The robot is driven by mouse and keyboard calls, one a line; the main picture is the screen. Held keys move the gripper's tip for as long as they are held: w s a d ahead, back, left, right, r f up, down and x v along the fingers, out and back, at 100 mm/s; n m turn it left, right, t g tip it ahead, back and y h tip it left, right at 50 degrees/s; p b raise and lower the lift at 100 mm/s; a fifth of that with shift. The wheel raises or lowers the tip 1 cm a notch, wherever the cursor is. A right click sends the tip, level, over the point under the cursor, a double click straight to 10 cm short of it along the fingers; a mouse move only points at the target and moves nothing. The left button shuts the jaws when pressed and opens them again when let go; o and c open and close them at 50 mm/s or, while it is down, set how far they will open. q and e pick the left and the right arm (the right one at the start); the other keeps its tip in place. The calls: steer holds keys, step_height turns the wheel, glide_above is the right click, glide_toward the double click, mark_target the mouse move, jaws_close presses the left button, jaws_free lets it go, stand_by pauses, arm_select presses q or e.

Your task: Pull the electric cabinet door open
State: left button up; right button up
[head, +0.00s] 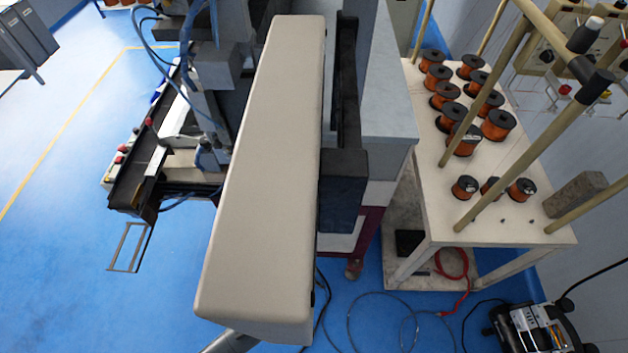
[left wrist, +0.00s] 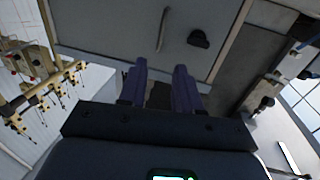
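In the left wrist view, a grey door panel (left wrist: 110,25), which looks like the electric cabinet door, fills the upper middle between pale frame edges. It looks closed. It has a thin bar handle (left wrist: 162,28) and a black knob (left wrist: 199,38) to the handle's right. My left gripper (left wrist: 160,72) points at the panel with its two dark fingers apart and nothing visible between them. The handle is beyond the fingertips, apart from them in the picture. I cannot make out either gripper in the head view.
A long beige housing (head: 262,180) fills the middle of the head view and hides much behind it. A white table (head: 436,200) with several copper wire spools stands right. Cables (head: 385,300) and a black device (head: 530,325) lie on the blue floor. Open floor (head: 60,260) is at left.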

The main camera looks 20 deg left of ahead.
arm_select(q)
steer(key=w+a, duration=0.1)
steer(key=w, duration=0.9)
steer(key=shift+w, duration=0.35)
steer(key=shift+a, duration=0.1)
steer(key=shift+c, duration=0.4)
jaws_close()
stand_by(0.6)
